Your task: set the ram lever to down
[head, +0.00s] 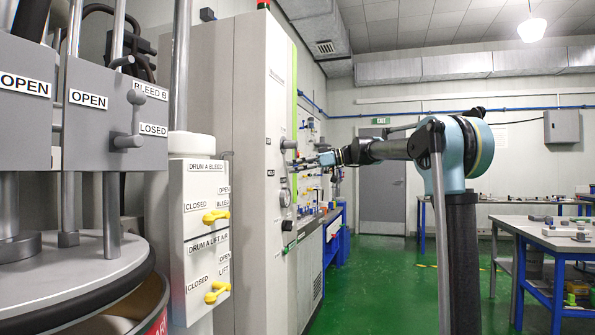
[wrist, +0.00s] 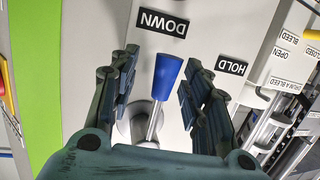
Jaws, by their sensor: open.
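The ram lever (wrist: 168,76) has a blue tapered grip on a metal rod and shows in the wrist view, rising from a round grey boss on a pale panel. Its blue end lies below the DOWN label (wrist: 162,23) and left of the HOLD label (wrist: 231,65); both labels read upside down. My gripper (wrist: 158,88) is open, with one finger on each side of the lever. Gaps show between the fingers and the blue grip. The lever's base is partly hidden by my gripper. In the head view my gripper (head: 320,160) is small, beside the tall cabinet's panel.
The tall pale cabinet (head: 248,150) stands left of my arm. Yellow-handled valves (head: 216,216) and a grey drum press (head: 75,285) are nearer on the left. A workbench (head: 565,240) stands at the right. Green floor (head: 405,270) is clear between.

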